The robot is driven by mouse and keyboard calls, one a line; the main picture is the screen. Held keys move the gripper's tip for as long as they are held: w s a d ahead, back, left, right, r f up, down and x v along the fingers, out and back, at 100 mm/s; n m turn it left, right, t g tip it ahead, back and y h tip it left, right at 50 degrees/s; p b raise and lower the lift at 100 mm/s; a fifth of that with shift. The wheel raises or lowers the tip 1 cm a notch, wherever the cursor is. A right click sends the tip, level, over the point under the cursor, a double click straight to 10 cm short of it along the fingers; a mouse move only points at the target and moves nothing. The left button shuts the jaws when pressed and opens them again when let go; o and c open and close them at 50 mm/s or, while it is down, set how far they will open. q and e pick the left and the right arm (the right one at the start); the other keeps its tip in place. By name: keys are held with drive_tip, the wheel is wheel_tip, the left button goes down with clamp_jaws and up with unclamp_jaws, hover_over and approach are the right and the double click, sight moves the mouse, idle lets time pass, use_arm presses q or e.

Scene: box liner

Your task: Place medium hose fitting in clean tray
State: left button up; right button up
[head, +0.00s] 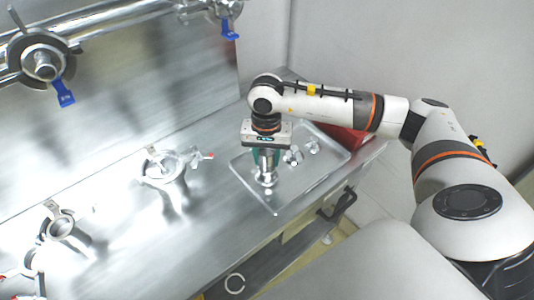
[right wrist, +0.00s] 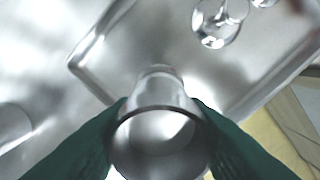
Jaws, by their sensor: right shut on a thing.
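My right gripper (head: 265,158) points down over the clear shallow tray (head: 270,205) on the steel bench. Its green fingers are shut on a shiny metal hose fitting (head: 266,178). In the right wrist view, the fitting (right wrist: 158,100) sits upright between the two green fingers (right wrist: 160,130), its round open end toward the camera. The tray's raised rim (right wrist: 85,50) shows behind it. The fitting is over or in the tray; I cannot tell whether its lower end touches the tray floor. My left gripper is not in view.
Small shiny fittings (head: 293,155) lie in the tray's far right part. A clamp-like metal fitting (head: 165,165) stands on the bench left of the tray, with more (head: 60,227) at the lower left. A red object (head: 345,138) is behind the tray.

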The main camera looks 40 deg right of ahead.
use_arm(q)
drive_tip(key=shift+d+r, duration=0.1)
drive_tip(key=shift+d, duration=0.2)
use_arm(e)
drive_tip(key=shift+f, duration=0.25)
drive_tip(key=shift+f, duration=0.1)
drive_tip(key=shift+f+b, duration=0.1)
drive_tip(key=shift+b, duration=0.2)
drive_tip(key=o, duration=1.3)
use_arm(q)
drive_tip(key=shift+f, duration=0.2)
use_arm(e)
drive_tip(key=shift+r+p, duration=0.25)
drive_tip(key=shift+p, duration=0.1)
drive_tip(key=shift+r, duration=0.3)
use_arm(q)
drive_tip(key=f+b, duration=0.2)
drive_tip(key=b, duration=0.1)
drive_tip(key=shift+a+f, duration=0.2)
use_arm(e)
wheel_tip(320, 180, up, 11)
drive_tip(key=shift+r, duration=0.15)
